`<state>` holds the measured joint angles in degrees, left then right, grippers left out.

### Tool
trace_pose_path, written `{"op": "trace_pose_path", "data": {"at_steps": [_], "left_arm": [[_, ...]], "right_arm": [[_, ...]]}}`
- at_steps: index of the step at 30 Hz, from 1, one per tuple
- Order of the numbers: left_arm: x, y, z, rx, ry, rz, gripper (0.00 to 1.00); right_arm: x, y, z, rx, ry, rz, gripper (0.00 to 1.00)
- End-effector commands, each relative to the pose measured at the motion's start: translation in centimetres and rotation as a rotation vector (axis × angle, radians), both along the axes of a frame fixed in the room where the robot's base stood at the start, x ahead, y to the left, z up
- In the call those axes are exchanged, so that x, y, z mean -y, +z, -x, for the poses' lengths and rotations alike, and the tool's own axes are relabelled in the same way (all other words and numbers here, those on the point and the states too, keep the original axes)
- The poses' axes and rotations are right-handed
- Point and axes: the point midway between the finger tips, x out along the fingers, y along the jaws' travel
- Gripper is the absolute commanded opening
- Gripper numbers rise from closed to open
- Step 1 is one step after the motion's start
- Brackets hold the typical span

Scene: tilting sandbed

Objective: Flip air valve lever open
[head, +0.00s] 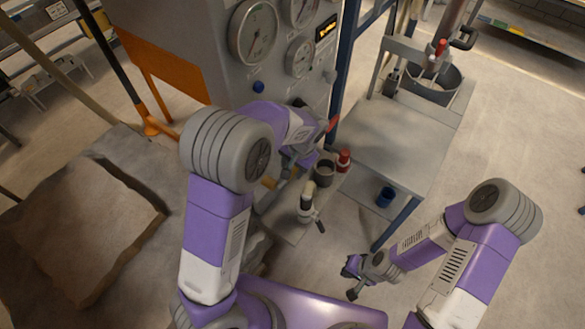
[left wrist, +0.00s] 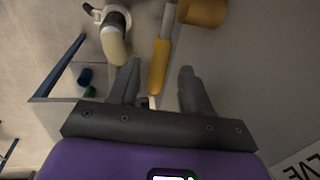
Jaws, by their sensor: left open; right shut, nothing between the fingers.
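A yellow lever handle (left wrist: 159,66), which looks like the air valve lever, shows in the left wrist view on a pale rod. It lies between the spread fingers of my left gripper (left wrist: 160,72), with gaps visible on both sides. In the head view my left arm hides most of this area; a small yellow end (head: 269,183) shows beside the wrist. I cannot tell how deep the handle sits between the fingers. My right gripper (head: 351,277) is shut and empty, low at the right, away from the panel.
A grey panel with gauges (head: 252,32) stands behind the left arm. A cream-handled tool (head: 307,197), a dark cup (head: 324,172) and a red-topped part (head: 344,158) stand close by. A grey table (head: 400,140) is at right, a sandbed (head: 80,225) at left.

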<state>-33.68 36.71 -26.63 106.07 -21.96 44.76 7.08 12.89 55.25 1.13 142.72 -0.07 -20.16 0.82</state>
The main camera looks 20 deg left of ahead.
Motion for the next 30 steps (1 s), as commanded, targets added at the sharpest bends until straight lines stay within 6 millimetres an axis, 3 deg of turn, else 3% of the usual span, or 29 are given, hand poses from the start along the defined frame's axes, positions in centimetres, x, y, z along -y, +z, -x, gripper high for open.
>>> {"op": "trace_pose_path", "data": {"at_steps": [6, 16, 25, 30], "left_arm": [[-0.4, -2.0, -0.2, 0.000, 0.000, 0.000, 0.48], [-0.4, -2.2, -0.2, 0.001, 0.000, 0.000, 0.47], [-0.4, -2.2, -0.2, 0.001, 0.000, 0.000, 0.01], [-0.4, -2.2, -0.2, 0.002, 0.000, 0.001, 0.00]], "right_arm": [[0.0, 0.1, 0.0, 0.000, 0.000, 0.000, 0.00], [0.0, 0.1, 0.0, 0.000, 0.000, 0.000, 0.00], [0.0, 0.1, 0.0, 0.000, 0.000, 0.000, 0.00], [0.0, 0.1, 0.0, 0.000, 0.000, 0.000, 0.00]]}}
